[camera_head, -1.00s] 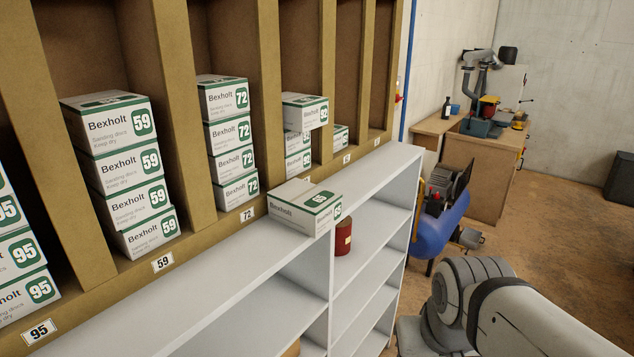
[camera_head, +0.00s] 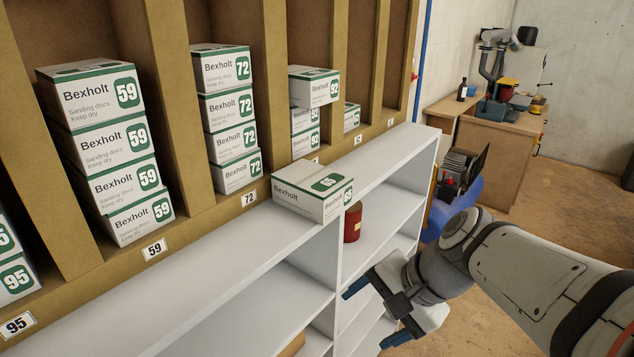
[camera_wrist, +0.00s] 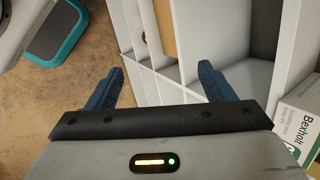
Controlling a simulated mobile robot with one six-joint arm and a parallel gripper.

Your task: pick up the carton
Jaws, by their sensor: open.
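My gripper (camera_head: 370,313) is open and empty, in front of the shelf unit, below and to the right of this carton. In the wrist view my gripper (camera_wrist: 161,70) has two blue fingers spread apart with nothing between them. A Bexholt carton (camera_wrist: 293,122) shows at the right edge there, partly cut off, outside the fingers.
Wooden bays behind hold stacks of similar cartons, marked 59 (camera_head: 105,146) and 72 (camera_head: 226,114). A red can (camera_head: 353,222) stands on a lower shelf. The shelf top (camera_head: 190,290) is bare left of the carton. A workbench (camera_head: 490,140) stands far right.

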